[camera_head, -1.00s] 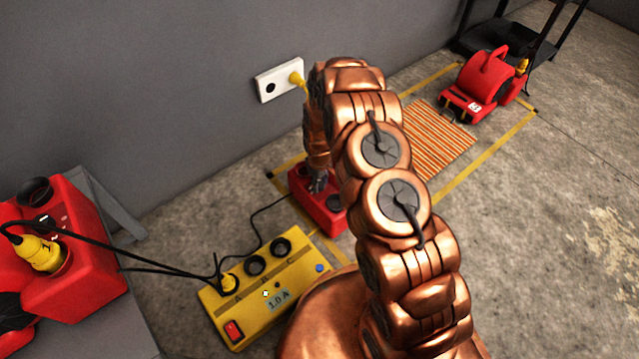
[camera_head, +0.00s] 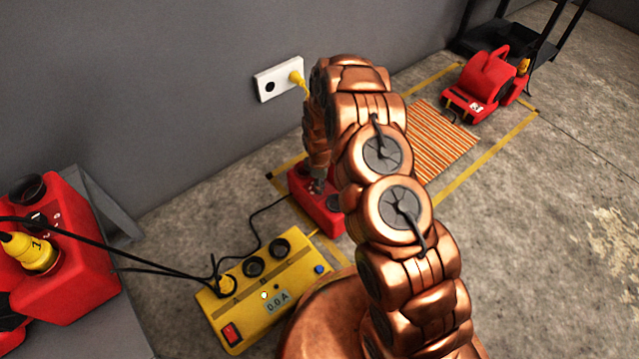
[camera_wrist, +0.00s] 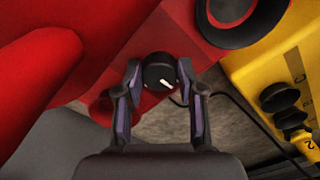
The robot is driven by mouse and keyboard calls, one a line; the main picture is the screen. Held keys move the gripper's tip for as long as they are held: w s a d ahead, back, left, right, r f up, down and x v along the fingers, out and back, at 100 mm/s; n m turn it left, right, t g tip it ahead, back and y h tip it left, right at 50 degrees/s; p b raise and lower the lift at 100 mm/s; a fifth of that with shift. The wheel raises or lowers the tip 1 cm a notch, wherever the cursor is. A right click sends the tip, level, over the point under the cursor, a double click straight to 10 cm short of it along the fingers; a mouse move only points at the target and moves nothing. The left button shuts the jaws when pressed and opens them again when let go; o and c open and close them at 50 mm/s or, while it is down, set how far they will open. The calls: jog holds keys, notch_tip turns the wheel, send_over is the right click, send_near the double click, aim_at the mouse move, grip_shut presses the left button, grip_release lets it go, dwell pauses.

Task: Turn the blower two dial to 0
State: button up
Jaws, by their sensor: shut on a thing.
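The middle red blower (camera_head: 327,217) stands on the floor near the wall, partly hidden by my arm. Its black round dial (camera_wrist: 160,72) shows in the wrist view on a red face, with a white mark pointing to the lower right. My gripper (camera_wrist: 161,76) has a finger on each side of this dial and is shut on it. In the head view my gripper (camera_head: 318,186) reaches down onto the same blower. The numbers around the dial cannot be read.
Another red blower (camera_head: 75,250) is at the left, a third (camera_head: 487,82) at the back right. A black cable passes near the blower.

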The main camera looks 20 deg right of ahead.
dwell(0.4)
jog(key=o, duration=0.9)
jog(key=shift+c, duration=0.2)
jog(key=shift+w+r, duration=0.1)
jog(key=shift+r, duration=0.75)
notch_tip(320, 180, up, 10)
jog(key=shift+r, duration=0.15)
